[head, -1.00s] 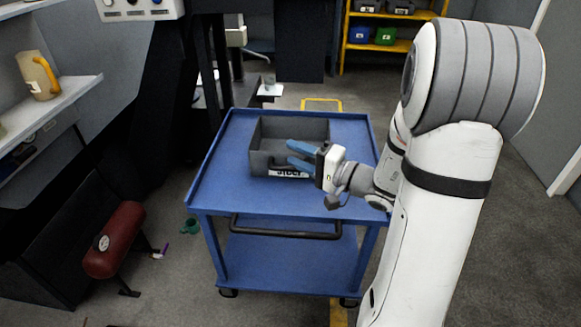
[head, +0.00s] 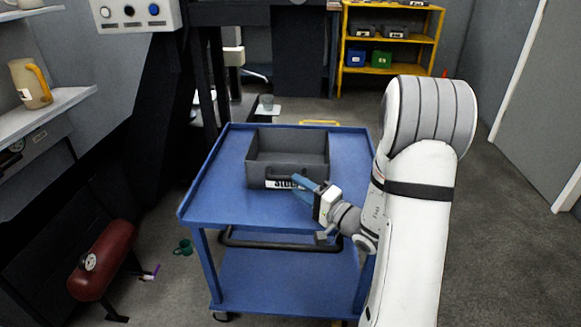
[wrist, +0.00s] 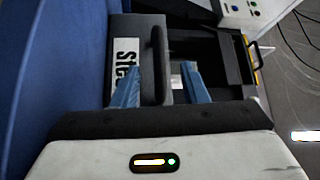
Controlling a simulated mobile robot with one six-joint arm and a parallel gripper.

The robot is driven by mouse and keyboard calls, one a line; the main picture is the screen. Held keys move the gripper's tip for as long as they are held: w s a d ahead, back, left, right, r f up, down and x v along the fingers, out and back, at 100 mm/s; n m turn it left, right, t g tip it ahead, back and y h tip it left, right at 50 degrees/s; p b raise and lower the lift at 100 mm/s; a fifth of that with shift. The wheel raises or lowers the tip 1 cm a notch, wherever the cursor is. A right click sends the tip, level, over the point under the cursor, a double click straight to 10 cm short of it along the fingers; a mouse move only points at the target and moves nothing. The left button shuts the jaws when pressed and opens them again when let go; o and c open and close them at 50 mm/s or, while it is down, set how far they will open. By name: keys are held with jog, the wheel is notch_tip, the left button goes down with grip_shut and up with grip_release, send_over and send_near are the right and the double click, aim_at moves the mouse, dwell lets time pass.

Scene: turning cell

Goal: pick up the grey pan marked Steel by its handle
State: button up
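The grey pan (head: 300,180) is an open-topped box with a white label on its front wall, partly covered by my gripper in the head view. In the wrist view the label (wrist: 125,65) reads "Stee" with the rest hidden. The pan's dark handle (wrist: 160,62) stands out from the labelled wall; it also shows in the head view (head: 280,173). My gripper (wrist: 160,88) is open, with one blue finger on each side of the handle's line and gaps on both sides. In the head view my gripper (head: 298,186) is at the pan's front wall.
The pan stands on a blue cart (head: 215,205) with a raised rim and a black push bar (head: 280,245). The cart top is bare left of the pan. A red tank (head: 103,258) and a green mug (head: 183,247) are on the floor to the left.

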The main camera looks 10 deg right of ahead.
aim_at(288, 178)
jog(key=x, duration=0.4)
jog(key=shift+w+a+b, duration=0.2)
jog(key=shift+w+b, duration=0.05)
jog(key=shift+b, duration=0.1)
grip_shut()
jog(key=shift+r, duration=0.1)
